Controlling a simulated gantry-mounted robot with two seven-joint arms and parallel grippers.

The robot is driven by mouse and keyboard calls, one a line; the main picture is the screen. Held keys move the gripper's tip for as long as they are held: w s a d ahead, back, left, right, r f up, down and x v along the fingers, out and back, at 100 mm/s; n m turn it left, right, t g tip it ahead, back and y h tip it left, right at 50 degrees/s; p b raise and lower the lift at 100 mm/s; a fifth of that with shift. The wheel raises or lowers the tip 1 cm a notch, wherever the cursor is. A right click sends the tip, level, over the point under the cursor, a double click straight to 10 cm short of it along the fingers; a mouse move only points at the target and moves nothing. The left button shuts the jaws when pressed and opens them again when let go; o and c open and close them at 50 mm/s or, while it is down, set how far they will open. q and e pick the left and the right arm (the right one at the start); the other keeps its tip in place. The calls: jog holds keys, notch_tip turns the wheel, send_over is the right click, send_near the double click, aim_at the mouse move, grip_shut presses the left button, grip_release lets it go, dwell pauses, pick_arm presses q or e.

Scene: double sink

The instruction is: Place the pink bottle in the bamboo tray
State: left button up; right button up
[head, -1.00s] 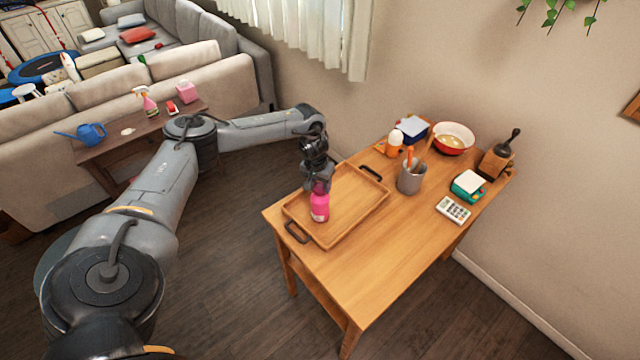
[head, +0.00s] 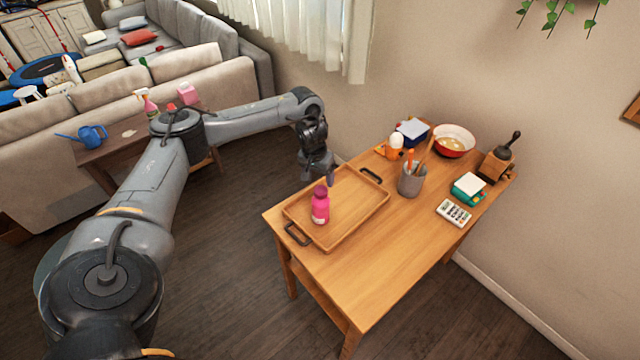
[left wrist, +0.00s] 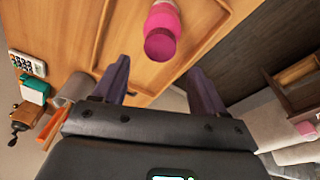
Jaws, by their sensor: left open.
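The pink bottle (head: 320,205) stands upright in the bamboo tray (head: 352,219), toward the tray's left part. The tray has dark handles at its two ends and lies on the wooden table. My left gripper (head: 324,182) is open and empty, above and behind the bottle, apart from it. In the left wrist view the bottle (left wrist: 161,32) shows at the top, beyond the open fingers (left wrist: 156,85), with the tray (left wrist: 120,45) under it. My right gripper is not in view.
On the table's right half are a grey pen cup (head: 411,180), a calculator (head: 453,212), a red-rimmed bowl (head: 454,140), a wooden grinder (head: 497,160) and a teal box (head: 468,188). The table's front part (head: 375,275) is clear. A dark side table (head: 120,143) stands by the sofa.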

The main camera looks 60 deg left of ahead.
pick_arm(q)
notch_tip(320, 180, up, 5)
jog(key=w+d+f+m+t+h, duration=0.1)
jog(key=w+d+f+m, duration=0.3)
jog(key=d, duration=0.7)
jog(key=w+d+f+m+t, duration=0.2)
jog(key=d+f+m, duration=0.3)
jog(key=d, duration=0.6)
jog(key=s+d+f+m+t+h, duration=0.1)
jog(key=s+d+m, duration=0.1)
jog(key=d, duration=0.8)
jog(key=s+d+f+m+t+h, duration=0.1)
jog(key=d+m, duration=0.1)
jog(key=d, duration=0.7)
jog(key=s+d+r+n+t, duration=0.1)
jog(key=s+d+r, duration=0.1)
jog(key=s+d, duration=0.35)
jog(key=s+a+n+g+y, duration=0.1)
jog(key=s+a, duration=0.3)
jog(key=s, duration=0.4)
jog(key=s+a+n+g+y, duration=0.1)
jog(key=s+a+g, duration=0.2)
jog(key=s, duration=0.5)
jog(key=shift+a+n+p, duration=0.4)
jog(key=shift+a, duration=0.45)
jog(key=shift+r, duration=0.15)
